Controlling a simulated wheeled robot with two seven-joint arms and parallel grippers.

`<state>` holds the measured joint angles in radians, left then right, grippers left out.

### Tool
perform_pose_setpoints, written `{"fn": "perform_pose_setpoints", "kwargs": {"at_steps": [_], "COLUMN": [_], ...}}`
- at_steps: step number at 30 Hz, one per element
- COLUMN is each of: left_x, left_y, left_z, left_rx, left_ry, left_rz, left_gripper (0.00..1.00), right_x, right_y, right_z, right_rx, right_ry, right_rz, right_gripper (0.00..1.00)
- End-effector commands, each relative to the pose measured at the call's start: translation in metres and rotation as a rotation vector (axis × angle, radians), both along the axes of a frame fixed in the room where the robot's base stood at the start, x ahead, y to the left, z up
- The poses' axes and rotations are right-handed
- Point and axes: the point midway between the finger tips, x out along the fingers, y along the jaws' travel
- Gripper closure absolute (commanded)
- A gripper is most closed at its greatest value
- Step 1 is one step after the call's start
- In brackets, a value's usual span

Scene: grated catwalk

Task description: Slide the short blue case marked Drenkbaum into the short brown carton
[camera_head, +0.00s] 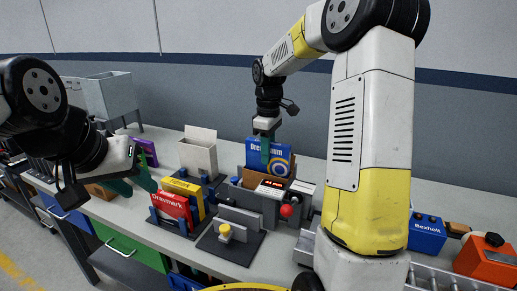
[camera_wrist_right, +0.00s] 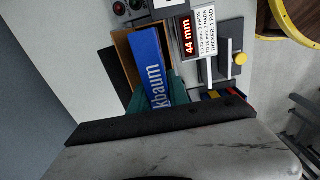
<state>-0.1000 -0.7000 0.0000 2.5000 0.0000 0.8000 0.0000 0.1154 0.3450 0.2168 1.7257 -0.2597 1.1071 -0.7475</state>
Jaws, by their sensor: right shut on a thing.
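The short blue case marked Drenkbaum (camera_head: 281,158) is upright in my right gripper (camera_head: 265,148), which is shut on its upper part. My left gripper (camera_head: 134,182) is open and empty, left of a red case (camera_head: 172,207).
A grey fixture with a 44 mm display (camera_wrist_right: 187,35) and a red knob (camera_head: 286,211) is at the carton. A yellow case (camera_head: 183,189) and a tall white carton (camera_head: 198,153) stand left. A yellow-knobbed block (camera_head: 225,231) is in front. A blue Bexholt case (camera_head: 426,234) lies right.

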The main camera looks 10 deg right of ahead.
Motion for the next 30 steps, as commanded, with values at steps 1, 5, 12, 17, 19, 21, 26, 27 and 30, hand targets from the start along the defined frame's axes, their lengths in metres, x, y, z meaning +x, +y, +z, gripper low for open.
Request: {"fn": "perform_pose_setpoints", "kwargs": {"at_steps": [1,5,12,17,19,21,26,27,30], "left_x": [0.000,0.000,0.000,0.000,0.000,0.000,0.000,0.000,0.000], "left_y": [0.000,0.000,0.000,0.000,0.000,0.000,0.000,0.000,0.000], "left_z": [0.000,0.000,0.000,0.000,0.000,0.000,0.000,0.000,0.000], "left_rx": [0.000,0.000,0.000,0.000,0.000,0.000,0.000,0.000,0.000], "left_ry": [0.000,0.000,0.000,0.000,0.000,0.000,0.000,0.000,0.000], "left_rz": [0.000,0.000,0.000,0.000,0.000,0.000,0.000,0.000,0.000], "left_gripper": [0.64,0.64,0.64,0.64,0.64,0.64,0.64,0.64,0.64], "right_x": [0.000,0.000,0.000,0.000,0.000,0.000,0.000,0.000,0.000], "right_y": [0.000,0.000,0.000,0.000,0.000,0.000,0.000,0.000,0.000], "right_z": [-0.002,-0.007,-0.017,-0.023,-0.025,-0.026,-0.026,-0.026,-0.026], "right_rx": [0.000,-0.001,-0.001,0.000,-0.001,-0.001,0.000,0.000,0.000], "right_ry": [0.000,-0.001,-0.001,0.000,-0.001,-0.001,-0.001,-0.001,-0.001], "right_rz": [0.000,0.000,0.000,0.000,0.000,0.000,0.000,0.000,0.000], "right_gripper": [1.00,1.00,1.00,1.00,1.00,1.00,1.00,1.00,1.00]}}
